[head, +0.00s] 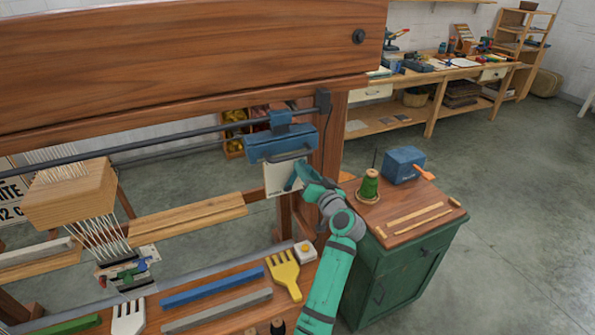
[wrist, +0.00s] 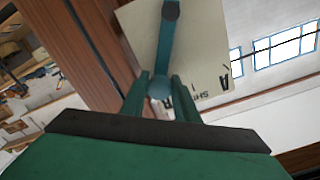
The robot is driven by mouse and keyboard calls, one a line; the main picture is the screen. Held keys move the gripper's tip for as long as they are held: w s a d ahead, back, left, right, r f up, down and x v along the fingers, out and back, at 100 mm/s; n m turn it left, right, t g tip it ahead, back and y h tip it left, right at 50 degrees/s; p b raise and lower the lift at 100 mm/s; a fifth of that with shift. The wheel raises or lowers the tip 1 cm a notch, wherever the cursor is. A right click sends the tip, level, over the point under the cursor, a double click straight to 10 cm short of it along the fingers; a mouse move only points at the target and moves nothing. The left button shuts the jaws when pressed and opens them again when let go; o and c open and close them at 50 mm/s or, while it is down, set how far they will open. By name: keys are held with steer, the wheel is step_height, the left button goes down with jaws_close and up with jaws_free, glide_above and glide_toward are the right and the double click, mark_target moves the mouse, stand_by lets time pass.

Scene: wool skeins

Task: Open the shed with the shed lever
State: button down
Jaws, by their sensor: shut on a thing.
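The shed lever (wrist: 166,45) is a teal bar with a dark round pivot and a ball-shaped end. It is mounted on a cream plate (wrist: 205,60) with partly covered dark lettering. The plate (head: 281,182) hangs by the loom's right post in the head view. My gripper (wrist: 160,95) is shut on the lever's ball end, one finger on each side. In the head view my gripper (head: 297,178) is at the plate's right side, and I cannot tell the lever apart from it there. The shed, among the white warp threads (head: 100,235), is too small to judge.
The wooden loom's upright post (head: 333,135) stands close behind my wrist. A green cabinet (head: 400,270) right of my arm carries a green yarn cone (head: 369,186) and a blue box (head: 404,164). A yellow comb (head: 284,273) and coloured bars lie on the loom's front shelf.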

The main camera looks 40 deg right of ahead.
steer(key=shift+f, duration=0.1)
steer(key=c, duration=1.4)
jaws_free()
steer(key=v, duration=1.1)
